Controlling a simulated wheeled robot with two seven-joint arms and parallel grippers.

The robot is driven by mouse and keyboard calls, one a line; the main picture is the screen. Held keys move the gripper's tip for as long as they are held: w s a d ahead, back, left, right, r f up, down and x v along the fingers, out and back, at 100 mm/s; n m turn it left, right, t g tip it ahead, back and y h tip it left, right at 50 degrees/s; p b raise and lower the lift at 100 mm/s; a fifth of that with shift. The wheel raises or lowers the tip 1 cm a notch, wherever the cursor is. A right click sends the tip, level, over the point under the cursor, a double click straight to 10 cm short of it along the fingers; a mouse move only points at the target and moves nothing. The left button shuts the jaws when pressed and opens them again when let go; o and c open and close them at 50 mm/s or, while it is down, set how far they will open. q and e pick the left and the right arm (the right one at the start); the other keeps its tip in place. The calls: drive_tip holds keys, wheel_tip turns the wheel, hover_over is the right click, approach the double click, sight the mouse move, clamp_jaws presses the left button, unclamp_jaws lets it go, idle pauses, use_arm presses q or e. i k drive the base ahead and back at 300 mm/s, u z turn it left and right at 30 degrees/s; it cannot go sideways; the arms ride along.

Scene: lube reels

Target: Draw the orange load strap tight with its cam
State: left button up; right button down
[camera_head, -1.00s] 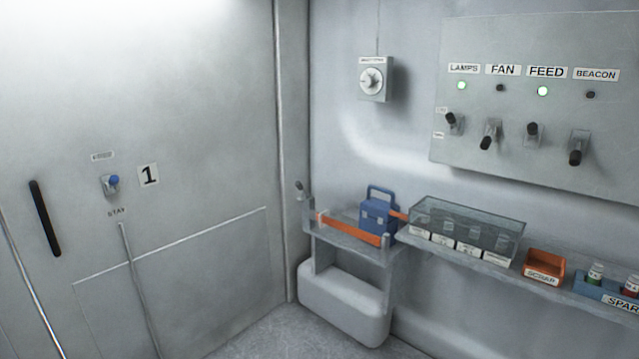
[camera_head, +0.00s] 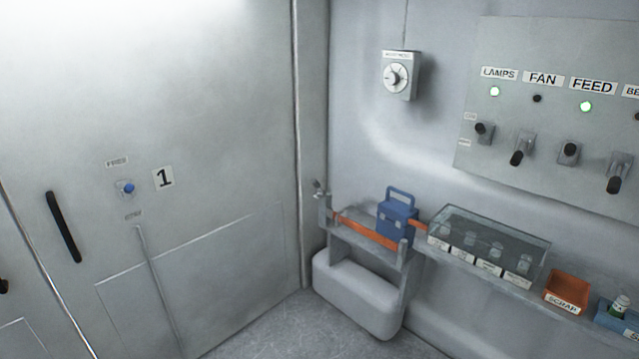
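The orange load strap (camera_head: 366,231) runs across the front of a small grey shelf in the corner, between two short posts. A further bit of orange shows right of the blue box (camera_head: 397,219), which stands upright on the shelf behind the strap. A small metal lever-like part (camera_head: 319,188) sits at the top of the shelf's left post; it looks like the cam, but it is too small to tell its position. Whether the strap is slack or tight is not clear. Neither of my grippers is in view.
A glass-covered tray (camera_head: 490,245), an orange scrap bin (camera_head: 567,292) and a blue spares bin (camera_head: 618,316) line the ledge to the right. A switch panel (camera_head: 550,110) and a dial box (camera_head: 399,76) are on the wall above. A grey door (camera_head: 220,150) fills the left. Some floor (camera_head: 290,325) is clear.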

sight(314, 182)
drive_tip(key=z, duration=0.15)
drive_tip(key=i, duration=2.35)
drive_tip(key=z, duration=0.1)
